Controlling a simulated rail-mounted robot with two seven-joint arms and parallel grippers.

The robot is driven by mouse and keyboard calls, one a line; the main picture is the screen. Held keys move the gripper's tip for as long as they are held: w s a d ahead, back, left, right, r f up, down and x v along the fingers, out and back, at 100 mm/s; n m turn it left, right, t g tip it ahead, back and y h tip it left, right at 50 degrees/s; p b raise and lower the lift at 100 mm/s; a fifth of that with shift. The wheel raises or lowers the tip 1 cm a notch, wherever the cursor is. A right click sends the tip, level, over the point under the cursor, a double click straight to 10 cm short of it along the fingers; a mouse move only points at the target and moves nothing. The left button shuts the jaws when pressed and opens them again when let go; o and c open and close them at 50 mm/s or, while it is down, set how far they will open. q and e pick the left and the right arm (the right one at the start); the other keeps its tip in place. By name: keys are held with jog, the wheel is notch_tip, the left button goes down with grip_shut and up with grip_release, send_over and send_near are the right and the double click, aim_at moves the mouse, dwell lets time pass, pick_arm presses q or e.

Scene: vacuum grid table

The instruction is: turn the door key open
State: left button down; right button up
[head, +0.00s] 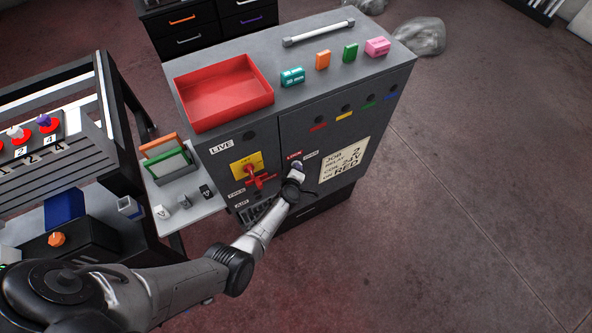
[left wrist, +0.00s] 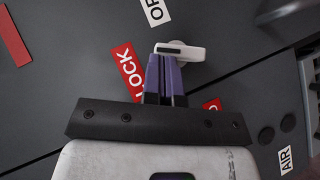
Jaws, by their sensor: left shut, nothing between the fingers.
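The door key (left wrist: 193,53) shows in the left wrist view as a small white bar on a round base, set in the dark cabinet door. The bar lies across the picture. The red LOCK label (left wrist: 128,72) is to its left and the white OPEN label (left wrist: 156,10) is above it. My left gripper (left wrist: 167,58) has its purple fingers shut together, empty, with the tips right at the bar; I cannot tell whether they touch it. In the head view my left gripper (head: 297,167) is at the door below the LOCK label and largely hides the key.
The grey cabinet carries a red tray (head: 225,92) and several small coloured blocks on top. A red-handled switch on a yellow plate (head: 245,165) is left of the key. A black rack (head: 100,90) stands further left. The floor at right is clear.

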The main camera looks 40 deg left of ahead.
pick_arm(q)
jog(key=shift+w+r, duration=0.2)
jog(key=shift+w, duration=0.05)
jog(key=shift+w+d+f+b, duration=0.1)
jog(key=shift+w+d+b, duration=0.2)
jog(key=shift+w, duration=0.25)
jog(key=shift+w+d+b, duration=0.15)
jog(key=shift+w+b, duration=0.1)
jog(key=shift+w, duration=0.3)
jog(key=shift+w+d, duration=0.1)
jog(key=shift+w, duration=0.1)
dwell(1.2)
